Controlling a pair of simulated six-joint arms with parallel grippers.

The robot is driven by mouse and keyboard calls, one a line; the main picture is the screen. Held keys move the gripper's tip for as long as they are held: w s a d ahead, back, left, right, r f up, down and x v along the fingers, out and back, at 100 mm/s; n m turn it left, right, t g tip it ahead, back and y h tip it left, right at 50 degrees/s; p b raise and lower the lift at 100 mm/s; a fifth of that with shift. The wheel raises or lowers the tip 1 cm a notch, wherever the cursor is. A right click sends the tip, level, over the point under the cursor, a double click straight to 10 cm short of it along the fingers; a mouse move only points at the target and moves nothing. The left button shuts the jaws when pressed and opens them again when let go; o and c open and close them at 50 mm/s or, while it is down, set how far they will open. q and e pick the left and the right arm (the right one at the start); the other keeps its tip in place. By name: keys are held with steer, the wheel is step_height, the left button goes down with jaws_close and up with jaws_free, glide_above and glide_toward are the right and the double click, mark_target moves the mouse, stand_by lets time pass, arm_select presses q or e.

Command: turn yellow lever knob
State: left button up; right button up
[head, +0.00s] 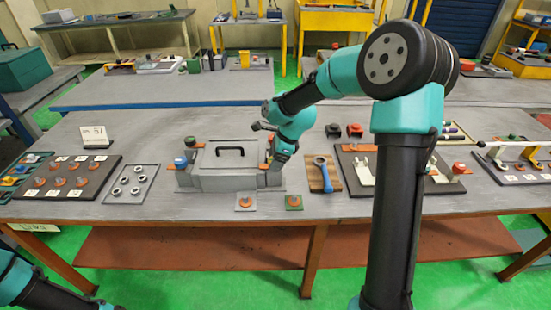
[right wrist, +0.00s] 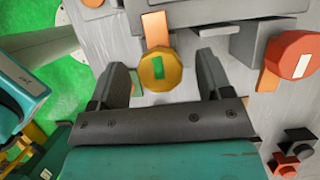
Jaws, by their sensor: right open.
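The yellow lever knob (right wrist: 161,72) is round with a green mark on top, on an orange lever (right wrist: 156,30). It shows in the right wrist view between the spread fingers of my right gripper (right wrist: 163,80), with a gap on both sides. In the head view my right gripper (head: 277,163) is at the right end of the grey lidded box (head: 228,180) and hides the yellow knob. A red-orange knob (right wrist: 292,58) lies to the right in the wrist view. A blue knob (head: 180,162) and a green knob (head: 190,141) are at the box's left end. My left gripper is not in view.
The box has a black handle (head: 231,151) on top. Two small plates, one grey (head: 245,207) and one green (head: 293,207), lie in front. A tray of rings (head: 129,184) stands left.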

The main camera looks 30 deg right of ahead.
steer(key=c, duration=0.9)
